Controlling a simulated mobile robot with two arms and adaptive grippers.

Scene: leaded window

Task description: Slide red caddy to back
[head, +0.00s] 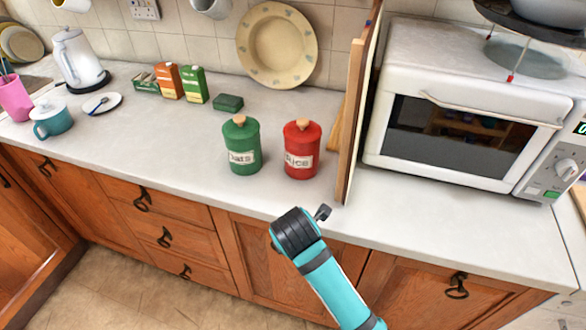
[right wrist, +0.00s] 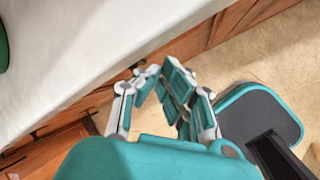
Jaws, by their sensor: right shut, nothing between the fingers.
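The red caddy (head: 301,151), labelled "Rice" with a wooden knob on its lid, stands upright on the worktop toward the front. It is just left of an upright wooden board and does not show in the right wrist view. My right arm comes in from below in the head view, its gripper (head: 323,212) in front of the worktop's edge, below the caddy and apart from it. The right wrist view shows the gripper's fingers (right wrist: 162,70) shut and empty, over the cupboard fronts and floor. My left gripper is not in view.
A green canister (head: 241,147) stands just left of the red caddy. The wooden board (head: 352,120) stands on its right, with a microwave (head: 470,110) beyond. A plate (head: 277,46) leans on the wall behind. A small green box (head: 228,103) lies behind the canister. Worktop behind the caddy is clear.

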